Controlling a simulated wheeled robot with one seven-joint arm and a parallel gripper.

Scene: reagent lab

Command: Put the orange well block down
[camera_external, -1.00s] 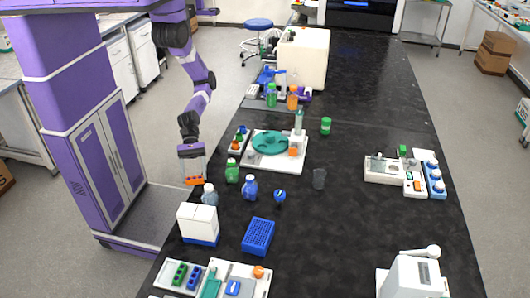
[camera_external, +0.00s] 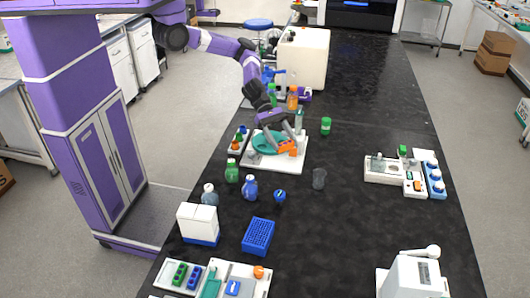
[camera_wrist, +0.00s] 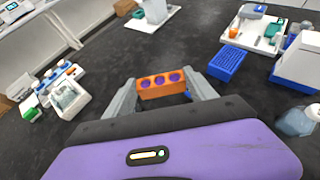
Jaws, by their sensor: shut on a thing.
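The orange well block (camera_wrist: 161,79) is clamped between the two fingers of my gripper (camera_wrist: 161,92); dark round wells show along it in the wrist view. In the external view the orange well block (camera_external: 287,148) is over the right part of the white board (camera_external: 262,164) with the teal disc (camera_external: 266,141). My gripper (camera_external: 283,143) reaches down to it from the upper left. I cannot tell whether the block touches anything beneath it.
Green (camera_external: 232,171) and blue (camera_external: 249,188) bottles stand in front of the board. A dark beaker (camera_external: 319,178) stands to its right, a green-capped jar (camera_external: 326,126) behind right. A blue rack (camera_external: 258,236) lies nearer. Bench between beaker and the right-hand equipment (camera_external: 382,178) is clear.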

